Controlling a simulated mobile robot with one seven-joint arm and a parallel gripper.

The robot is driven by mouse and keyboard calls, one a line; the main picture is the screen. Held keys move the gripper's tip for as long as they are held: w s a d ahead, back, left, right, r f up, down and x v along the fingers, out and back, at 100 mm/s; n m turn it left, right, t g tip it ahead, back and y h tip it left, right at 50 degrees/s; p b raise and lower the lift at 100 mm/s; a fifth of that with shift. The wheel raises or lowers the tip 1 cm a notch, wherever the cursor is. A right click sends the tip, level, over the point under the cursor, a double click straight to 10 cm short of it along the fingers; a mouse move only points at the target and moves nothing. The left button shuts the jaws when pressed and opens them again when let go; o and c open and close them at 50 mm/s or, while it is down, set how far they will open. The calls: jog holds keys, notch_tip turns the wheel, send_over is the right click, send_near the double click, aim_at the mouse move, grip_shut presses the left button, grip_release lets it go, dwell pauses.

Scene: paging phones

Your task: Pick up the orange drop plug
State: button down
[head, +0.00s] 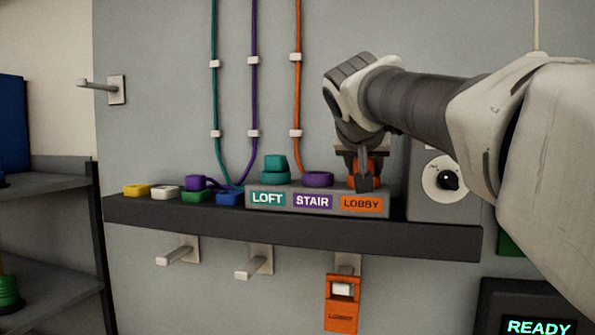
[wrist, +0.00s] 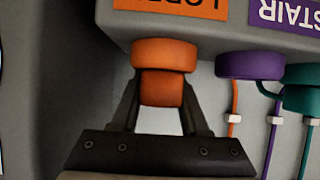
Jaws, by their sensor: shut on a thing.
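The orange drop plug (wrist: 162,89) sits at the orange round socket (wrist: 164,55) above the LOBBY label (head: 362,203). My gripper (wrist: 161,98) has one finger on each side of the plug and is shut on it. In the head view, my gripper (head: 365,168) comes down over the LOBBY end of the label block and hides most of the plug. A bit of orange (head: 376,166) shows between the fingers. I cannot tell whether the plug is still seated or just lifted.
The dark shelf (head: 300,230) holds the label block, with a teal plug (head: 275,163) at LOFT and a purple socket (head: 318,179) at STAIR. A purple plug (head: 195,183) lies left among coloured pieces. A dial box (head: 445,180) stands close right. An orange LOBBY tag (head: 341,312) hangs below.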

notch_tip(320, 180, up, 10)
jog(key=p, duration=0.2)
dwell(0.7)
dwell(0.6)
